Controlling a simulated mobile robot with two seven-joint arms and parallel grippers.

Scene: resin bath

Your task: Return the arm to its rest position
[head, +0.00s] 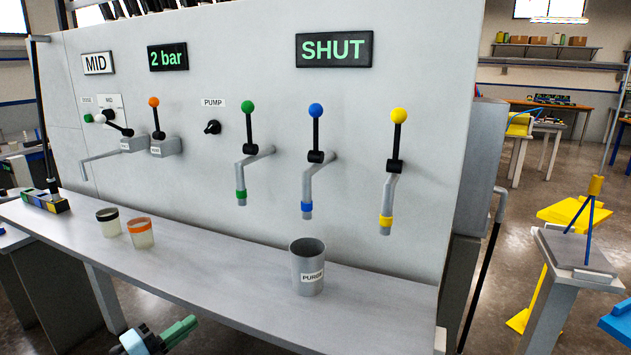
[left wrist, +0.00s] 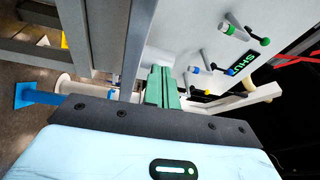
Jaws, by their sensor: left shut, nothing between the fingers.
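My left gripper (head: 188,325) shows at the bottom of the head view, below and in front of the bench's front edge, pointing up to the right. Its green fingers are together with nothing between them. They also show together in the left wrist view (left wrist: 161,88), with the bench and panel beyond. The gripper touches nothing that I can see. The rest of the left arm is cut off by the frame's lower edge. My right gripper is in neither view.
On the bench (head: 215,275) stand a grey PURGE cup (head: 306,270), a black-rimmed jar (head: 108,222) and an orange-rimmed jar (head: 141,233). The panel (head: 420,60) behind carries green (head: 248,107), blue (head: 316,111) and yellow (head: 399,116) levers with spouts.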

